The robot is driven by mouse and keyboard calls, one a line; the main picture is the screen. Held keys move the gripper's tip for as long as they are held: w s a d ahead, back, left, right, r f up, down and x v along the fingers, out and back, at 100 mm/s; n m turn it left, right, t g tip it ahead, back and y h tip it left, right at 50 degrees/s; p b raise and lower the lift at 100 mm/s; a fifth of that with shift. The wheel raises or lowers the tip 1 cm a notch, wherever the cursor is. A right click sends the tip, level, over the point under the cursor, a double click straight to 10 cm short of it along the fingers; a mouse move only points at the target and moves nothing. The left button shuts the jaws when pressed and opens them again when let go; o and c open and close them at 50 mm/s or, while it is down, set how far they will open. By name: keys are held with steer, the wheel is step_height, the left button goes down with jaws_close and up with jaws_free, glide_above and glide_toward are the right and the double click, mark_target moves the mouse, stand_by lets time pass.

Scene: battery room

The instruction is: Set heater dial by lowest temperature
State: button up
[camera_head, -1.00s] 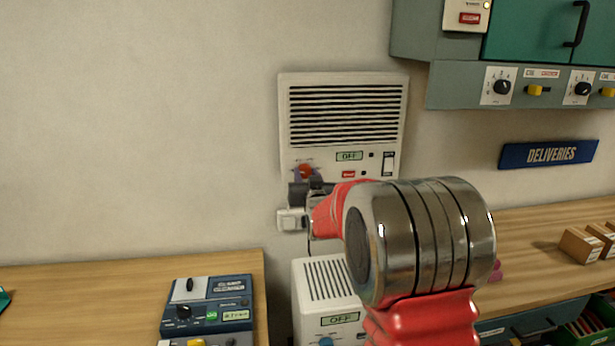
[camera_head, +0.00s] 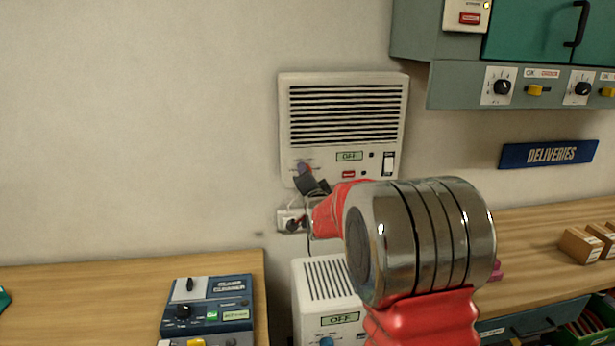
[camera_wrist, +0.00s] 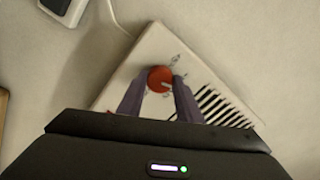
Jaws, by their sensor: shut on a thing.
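The wall heater (camera_head: 343,125) is a white box with a black slatted grille, mounted on the wall in the middle of the head view. Its small display reads OFF (camera_head: 349,156). In the wrist view, the heater (camera_wrist: 145,52) appears rotated, with its red round dial (camera_wrist: 160,78) between my fingers. A pale pointer mark shows on the dial. My gripper (camera_wrist: 159,84) is shut on the dial, one purple-grey finger on each side. In the head view my gripper (camera_head: 306,175) is at the heater's lower left, and it partly hides the dial.
A second white heater (camera_head: 330,291), display OFF, stands below. A socket with a plug (camera_head: 290,219) is just under the wall heater. A clamp device (camera_head: 208,310) sits on the left bench. A green cabinet (camera_head: 530,35) hangs upper right, above a DELIVERIES sign (camera_head: 548,153).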

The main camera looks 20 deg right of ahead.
steer(key=shift+d+f+m, duration=0.1)
steer(key=shift+f+m, duration=0.05)
steer(key=shift+m, duration=2.25)
steer(key=shift+d+f+m, duration=0.1)
steer(key=shift+f+m, duration=0.05)
steer(key=shift+m, duration=2.25)
steer(key=o, duration=0.8)
steer(key=shift+c, duration=0.2)
steer(key=shift+o, duration=1.4)
steer(key=shift+a+r, duration=0.1)
steer(key=shift+r, duration=0.05)
steer(key=shift+s, duration=0.15)
